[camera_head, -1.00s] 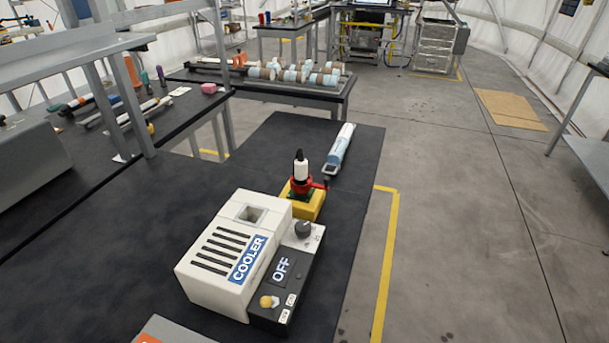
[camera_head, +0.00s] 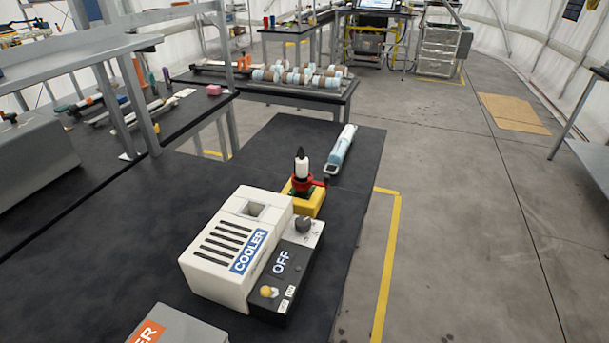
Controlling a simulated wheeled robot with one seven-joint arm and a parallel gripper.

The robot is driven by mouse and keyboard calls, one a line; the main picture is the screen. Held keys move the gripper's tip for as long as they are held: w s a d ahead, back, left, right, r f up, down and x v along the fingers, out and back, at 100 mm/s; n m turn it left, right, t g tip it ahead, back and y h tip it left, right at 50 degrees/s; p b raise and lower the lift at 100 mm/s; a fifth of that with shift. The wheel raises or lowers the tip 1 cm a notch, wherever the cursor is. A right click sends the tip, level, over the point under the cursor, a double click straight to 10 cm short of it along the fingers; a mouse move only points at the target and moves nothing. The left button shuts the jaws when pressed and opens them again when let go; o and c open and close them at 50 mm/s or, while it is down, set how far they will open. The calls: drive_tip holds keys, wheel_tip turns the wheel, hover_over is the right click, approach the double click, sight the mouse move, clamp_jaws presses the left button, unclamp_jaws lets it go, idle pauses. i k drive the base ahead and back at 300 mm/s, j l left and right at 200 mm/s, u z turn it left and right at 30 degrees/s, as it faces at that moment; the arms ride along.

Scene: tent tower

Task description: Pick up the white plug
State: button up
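A white plug (camera_head: 302,168) with a black tip stands upright in a red ring-shaped holder (camera_head: 303,184) on a yellow block (camera_head: 306,203). The block sits on the dark table (camera_head: 150,240), just behind the white cooler box (camera_head: 222,275). My gripper does not show in the head view.
The cooler's black panel reads OFF and carries a knob (camera_head: 303,224). A pale blue and white tube-like tool (camera_head: 341,149) lies behind the plug. A grey box with an orange label (camera_head: 176,327) stands at the front. The tabletop left of the cooler is clear.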

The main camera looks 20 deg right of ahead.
sight(302, 161)
drive_tip(key=k+u, duration=0.3)
drive_tip(key=k+j+u, duration=0.15)
drive_tip(key=u, duration=0.15)
drive_tip(key=l+u, duration=0.15)
drive_tip(key=u, duration=1.8)
drive_tip(key=k+l, duration=0.1)
drive_tip(key=l, duration=0.3)
drive_tip(key=k+l, duration=0.1)
drive_tip(key=l, duration=0.3)
drive_tip(key=l+u, duration=0.1)
drive_tip(key=l, duration=0.25)
drive_tip(key=k+l, duration=0.15)
drive_tip(key=l, duration=0.25)
drive_tip(key=k+l+u, duration=0.1)
drive_tip(key=l, duration=0.3)
drive_tip(key=k+l, duration=0.15)
drive_tip(key=l, duration=0.2)
